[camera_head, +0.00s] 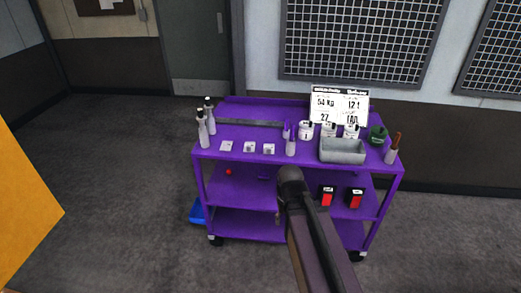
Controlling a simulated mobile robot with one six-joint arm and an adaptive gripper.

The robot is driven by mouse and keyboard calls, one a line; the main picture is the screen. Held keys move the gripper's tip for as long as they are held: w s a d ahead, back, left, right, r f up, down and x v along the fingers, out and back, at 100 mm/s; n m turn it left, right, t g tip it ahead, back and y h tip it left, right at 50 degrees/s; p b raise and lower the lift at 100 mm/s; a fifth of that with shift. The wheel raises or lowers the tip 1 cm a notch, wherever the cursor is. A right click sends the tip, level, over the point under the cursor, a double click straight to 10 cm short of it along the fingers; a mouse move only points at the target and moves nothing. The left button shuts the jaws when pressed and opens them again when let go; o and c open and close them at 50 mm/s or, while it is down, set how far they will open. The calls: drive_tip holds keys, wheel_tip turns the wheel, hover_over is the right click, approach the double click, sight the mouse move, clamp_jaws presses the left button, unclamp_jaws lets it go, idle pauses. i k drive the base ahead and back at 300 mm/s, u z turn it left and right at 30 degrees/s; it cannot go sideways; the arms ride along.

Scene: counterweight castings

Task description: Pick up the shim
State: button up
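No piece can be told for sure as the shim. Three small pale squares lie in a row on the cart's top shelf: a left flat one (226,146), a middle one (249,147) and a right one (268,148). The last two carry small dark marks. A long thin grey bar (250,123) lies behind them. My arm rises from the bottom of the view to a dark rounded joint in front of the cart. My gripper does not show, and the arm hides part of the lower shelves.
The purple cart (215,153) also bears grey bottles (210,115) at left, white jars (306,130), a grey bin (342,150), a green object (377,135) and a sign (339,104). Red-black boxes (327,195) stand below. A yellow panel (25,210) is at left; floor between is clear.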

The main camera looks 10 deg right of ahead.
sight(249, 147)
drive_tip(key=u, duration=0.15)
drive_tip(key=i, duration=0.95)
drive_tip(key=z, duration=0.05)
